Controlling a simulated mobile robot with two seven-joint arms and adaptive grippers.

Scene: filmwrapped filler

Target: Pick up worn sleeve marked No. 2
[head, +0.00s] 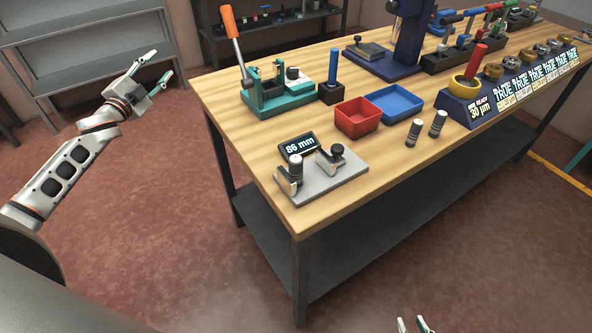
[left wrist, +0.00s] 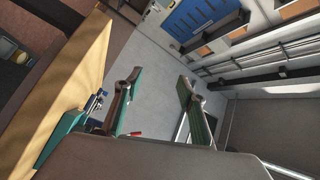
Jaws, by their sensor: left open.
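Two small dark-and-silver cylindrical sleeves stand upright side by side on the wooden bench, a left one (head: 413,133) and a right one (head: 438,124). My left gripper (head: 160,68) is open and empty, left of the bench and away from the sleeves. Its spread fingers also show in the left wrist view (left wrist: 160,80). My right gripper (head: 412,323) shows only fingertips at the bottom edge, apart and empty.
The bench (head: 240,120) also carries a red tray (head: 357,131), a blue tray (head: 420,102), a green lever fixture (head: 262,102) and a dark blue gauge stand (head: 455,104) reading "30 µm". Several tools and rings stand farther back. Floor in front of the bench is clear.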

